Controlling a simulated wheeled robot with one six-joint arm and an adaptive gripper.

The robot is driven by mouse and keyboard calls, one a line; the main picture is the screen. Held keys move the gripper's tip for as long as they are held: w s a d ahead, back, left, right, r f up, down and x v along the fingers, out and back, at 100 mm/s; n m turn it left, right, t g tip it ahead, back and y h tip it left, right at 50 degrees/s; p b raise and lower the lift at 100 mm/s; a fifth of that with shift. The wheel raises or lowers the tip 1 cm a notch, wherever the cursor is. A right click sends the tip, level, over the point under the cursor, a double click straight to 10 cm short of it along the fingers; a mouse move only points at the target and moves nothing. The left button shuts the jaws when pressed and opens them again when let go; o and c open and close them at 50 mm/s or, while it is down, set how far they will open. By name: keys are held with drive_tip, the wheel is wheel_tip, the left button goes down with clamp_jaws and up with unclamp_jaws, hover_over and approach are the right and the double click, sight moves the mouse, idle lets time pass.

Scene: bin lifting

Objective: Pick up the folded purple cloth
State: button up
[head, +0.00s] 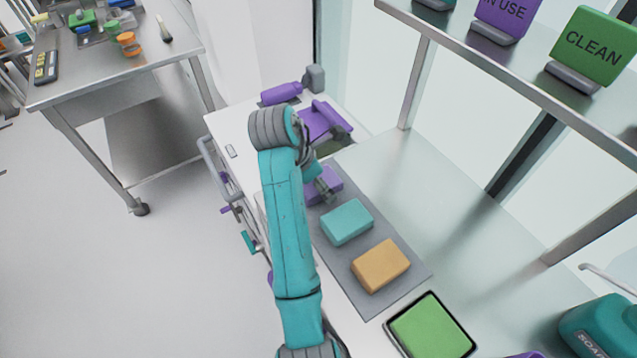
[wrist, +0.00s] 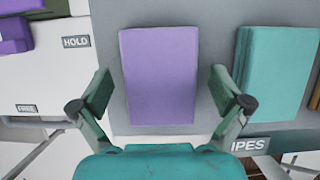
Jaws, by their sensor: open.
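The folded purple cloth (wrist: 159,75) lies flat on a grey mat (wrist: 203,115), centred between my fingers in the wrist view. In the head view the purple cloth (head: 324,186) is partly hidden by my gripper (head: 325,187). My gripper (wrist: 162,92) is open, with one finger to the left and one to the right of the cloth, and nothing is held. I cannot tell how high the fingertips are above the mat.
A teal cloth (head: 347,221) lies right beside the purple one, and an orange cloth (head: 381,265) lies farther along the mat. A green pad in a tray (head: 432,328) sits past the mat. Purple items (head: 325,121) stand behind. A shelf (head: 520,70) with signs overhangs the right side.

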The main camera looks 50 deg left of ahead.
drive_tip(key=shift+f, duration=0.15)
drive_tip(key=c, duration=1.2)
